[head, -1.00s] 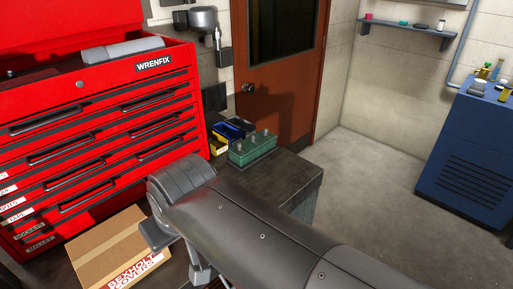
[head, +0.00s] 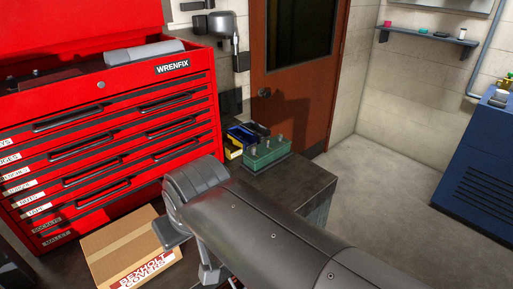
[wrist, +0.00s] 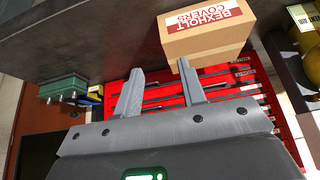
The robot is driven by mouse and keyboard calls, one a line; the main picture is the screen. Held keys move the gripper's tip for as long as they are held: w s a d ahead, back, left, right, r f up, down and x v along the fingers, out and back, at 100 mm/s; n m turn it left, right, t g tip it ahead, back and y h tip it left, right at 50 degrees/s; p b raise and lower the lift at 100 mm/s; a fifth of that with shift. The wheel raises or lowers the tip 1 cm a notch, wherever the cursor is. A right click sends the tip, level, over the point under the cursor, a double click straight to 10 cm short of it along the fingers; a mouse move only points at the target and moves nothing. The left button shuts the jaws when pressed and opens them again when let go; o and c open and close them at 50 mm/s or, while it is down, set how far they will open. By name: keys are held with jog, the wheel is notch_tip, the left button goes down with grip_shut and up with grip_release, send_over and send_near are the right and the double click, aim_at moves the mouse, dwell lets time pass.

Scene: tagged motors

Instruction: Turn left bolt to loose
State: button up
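A green block or tray (head: 266,154) with several small upright grey pegs stands on the dark bench top (head: 290,185), right of the red tool chest. I cannot tell whether any peg is the left bolt, and no motor or loose mark can be made out. The green block also shows at the left of the wrist view (wrist: 62,88). My gripper (wrist: 159,66) is open, its two grey fingers wide apart with nothing between them. It is apart from the green block.
The red tool chest (head: 110,130) fills the left. A cardboard box (head: 128,255) labelled BEXHOLT COVERS sits in front of it. Yellow and blue bins (head: 238,142) stand beside the green block. A brown door (head: 290,100) is behind. Open floor (head: 385,195) lies to the right, before a blue cabinet (head: 480,165).

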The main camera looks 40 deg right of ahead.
jog(key=w+d+r+m+g, duration=0.1)
jog(key=w+d+r+m, duration=0.4)
jog(key=w, duration=0.4)
jog(key=m+g, duration=0.5)
jog(key=m, duration=1.4)
send_over(254, 148)
notch_tip(254, 148, down, 6)
notch_tip(254, 148, down, 11)
jog(key=shift+w+d+r, duration=0.1)
jog(key=shift+r, duration=0.1)
grip_shut()
